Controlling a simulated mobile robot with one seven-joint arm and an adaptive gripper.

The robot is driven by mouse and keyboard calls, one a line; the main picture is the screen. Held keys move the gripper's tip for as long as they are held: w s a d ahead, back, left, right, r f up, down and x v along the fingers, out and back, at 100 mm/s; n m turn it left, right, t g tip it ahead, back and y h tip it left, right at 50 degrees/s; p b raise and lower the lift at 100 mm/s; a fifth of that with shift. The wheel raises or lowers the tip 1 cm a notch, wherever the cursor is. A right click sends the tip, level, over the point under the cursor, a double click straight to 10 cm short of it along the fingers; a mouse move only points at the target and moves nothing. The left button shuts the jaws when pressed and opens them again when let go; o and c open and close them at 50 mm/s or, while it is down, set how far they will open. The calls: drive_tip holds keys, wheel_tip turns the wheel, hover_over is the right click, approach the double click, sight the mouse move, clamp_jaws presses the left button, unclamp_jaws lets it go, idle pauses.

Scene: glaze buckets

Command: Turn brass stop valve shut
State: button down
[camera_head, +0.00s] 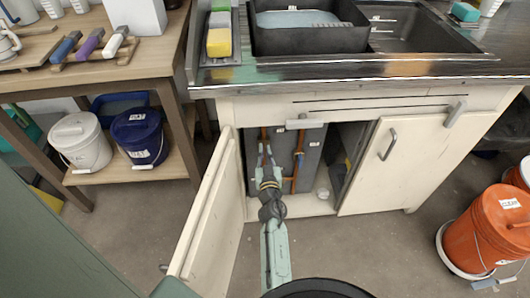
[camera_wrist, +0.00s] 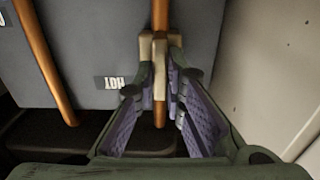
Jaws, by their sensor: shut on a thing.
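The brass stop valve (camera_wrist: 146,48) is a pale brass piece on a vertical copper pipe (camera_wrist: 159,105) in the wrist view. My gripper (camera_wrist: 161,72) has its two purple-padded fingers closed on it from both sides, with the tips at the valve and a gap between the pads behind them. A white label reading HOT (camera_wrist: 110,83), upside down, is beside the pipe. In the head view my gripper (camera_head: 265,158) reaches into the open sink cabinet at the left pipe; the valve is mostly hidden there by my arm.
A second copper pipe (camera_head: 298,150) stands to the right in the cabinet. The open cabinet door (camera_head: 212,215) is close left of my arm; the other door (camera_head: 385,165) is shut. An orange bucket (camera_head: 480,235) stands at the right.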

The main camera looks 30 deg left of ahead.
drive_tip(key=shift+n, duration=0.4)
drive_tip(key=n, duration=0.3)
drive_tip(key=shift+n, duration=0.4)
drive_tip(key=n, duration=0.6)
drive_tip(key=n+b, duration=0.1)
drive_tip(key=n, duration=0.6)
drive_tip(key=shift+s+a+f, duration=0.1)
drive_tip(key=shift+a+f, duration=0.1)
drive_tip(key=shift+n, duration=0.3)
drive_tip(key=c, duration=1.7)
unclamp_jaws()
drive_tip(key=shift+f, duration=0.1)
drive_tip(key=shift+o, duration=0.2)
drive_tip(key=shift+s, duration=0.15)
